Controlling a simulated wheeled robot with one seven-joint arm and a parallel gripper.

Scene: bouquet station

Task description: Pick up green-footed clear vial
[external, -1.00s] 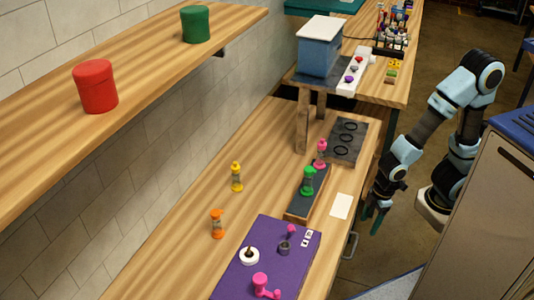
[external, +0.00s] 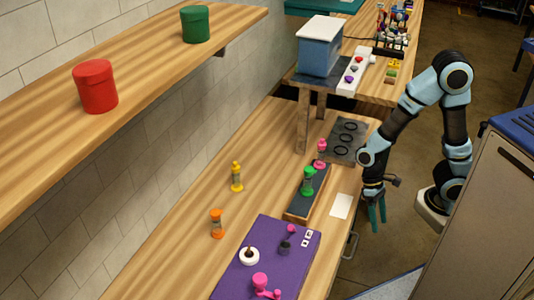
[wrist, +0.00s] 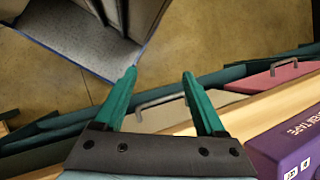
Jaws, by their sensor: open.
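The green-footed clear vial (external: 308,181) stands upright on a dark-topped wooden tray (external: 297,207) on the bench, with green at its top and foot. A pink-footed vial (external: 320,153) stands just behind it on the same tray. My gripper (external: 377,222) has green fingers and hangs off the bench's right edge, to the right of the vial and apart from it. In the wrist view my gripper (wrist: 158,82) is open and empty, over the floor and the bench edge. The vial does not show in the wrist view.
A yellow vial (external: 236,177) and an orange vial (external: 217,224) stand on the bench to the left. A white card (external: 341,206) lies between tray and gripper.

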